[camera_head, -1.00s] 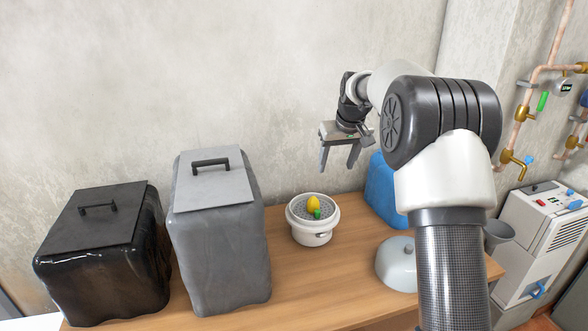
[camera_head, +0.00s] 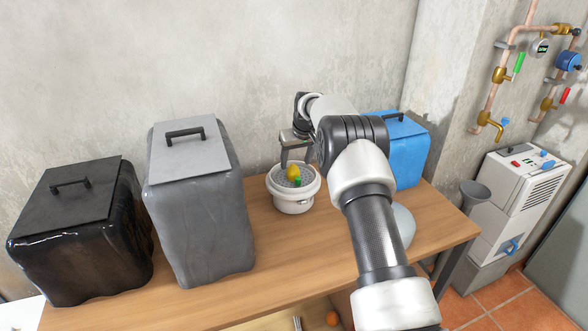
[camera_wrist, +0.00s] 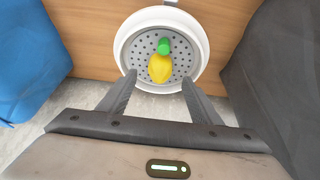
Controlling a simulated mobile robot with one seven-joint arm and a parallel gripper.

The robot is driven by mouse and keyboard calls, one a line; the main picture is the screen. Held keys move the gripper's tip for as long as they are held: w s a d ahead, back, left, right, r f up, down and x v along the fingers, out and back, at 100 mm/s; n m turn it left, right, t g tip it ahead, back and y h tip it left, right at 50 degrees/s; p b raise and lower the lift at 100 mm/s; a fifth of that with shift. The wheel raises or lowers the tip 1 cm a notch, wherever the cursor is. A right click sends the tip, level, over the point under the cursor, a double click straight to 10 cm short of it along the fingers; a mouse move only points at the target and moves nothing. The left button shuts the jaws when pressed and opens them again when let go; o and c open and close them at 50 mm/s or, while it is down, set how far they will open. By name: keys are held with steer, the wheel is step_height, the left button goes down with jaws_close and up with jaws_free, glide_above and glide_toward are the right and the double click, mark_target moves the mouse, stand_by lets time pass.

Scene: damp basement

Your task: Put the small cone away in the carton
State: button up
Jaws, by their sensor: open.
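I cannot make out a clear small cone or a carton in either view. A yellow, lemon-like piece (camera_head: 293,171) and a small green piece (camera_head: 297,182) lie on the perforated grey insert of a round white pot (camera_head: 293,204). My gripper (camera_head: 296,160) is open, just above the pot's back rim in the head view, partly hidden by my arm. In the wrist view my open fingers (camera_wrist: 158,80) reach over the pot's near rim, either side of the yellow piece (camera_wrist: 160,69). The green piece (camera_wrist: 164,46) lies just beyond it. Nothing is held.
A black lidded bin (camera_head: 85,240) and a taller grey lidded bin (camera_head: 200,220) stand left on the wooden table (camera_head: 265,260). A blue lidded bin (camera_head: 408,155) stands right. My arm partly covers a pale dome (camera_head: 403,225). An orange ball (camera_head: 332,317) lies below the table edge.

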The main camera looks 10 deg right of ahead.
mark_target(294, 167)
steer(key=shift+x, duration=2.7)
steer(key=c, duration=1.1)
